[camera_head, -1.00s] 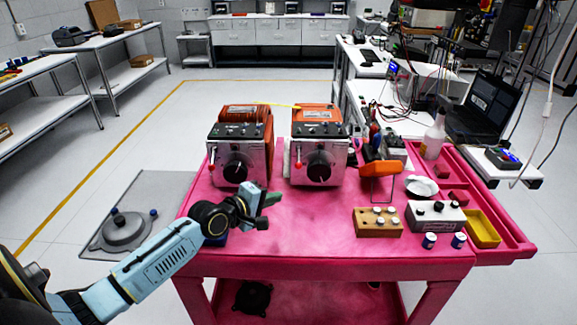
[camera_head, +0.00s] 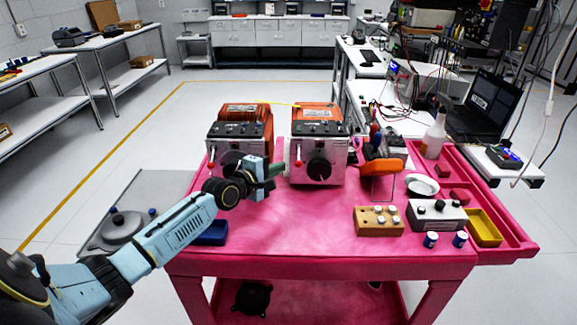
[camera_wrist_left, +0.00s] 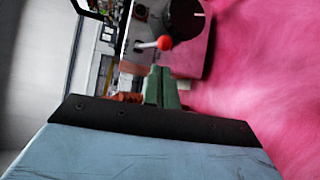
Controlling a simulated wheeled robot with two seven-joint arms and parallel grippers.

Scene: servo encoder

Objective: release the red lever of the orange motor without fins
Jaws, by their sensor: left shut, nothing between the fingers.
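Two orange motors with grey front panels stand side by side on the pink table. The right motor (camera_head: 318,150) has a smooth orange top, without the fins of the left motor (camera_head: 240,128). Its red lever (camera_head: 299,160) hangs at the left of its front panel, beside a black knob (camera_head: 319,168). My left gripper (camera_head: 283,169) is shut and empty, just left of this panel. In the left wrist view the green fingertips (camera_wrist_left: 161,86) are close together, and a red lever ball (camera_wrist_left: 165,43) shows just beyond them, seemingly apart. My right gripper is not in view.
My left wrist partly covers the finned motor's front. A blue tray (camera_head: 210,233) lies at the table's left edge. A wooden block with pegs (camera_head: 378,222), a grey box (camera_head: 436,215) and a yellow tray (camera_head: 485,228) stand right. The table's front middle is clear.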

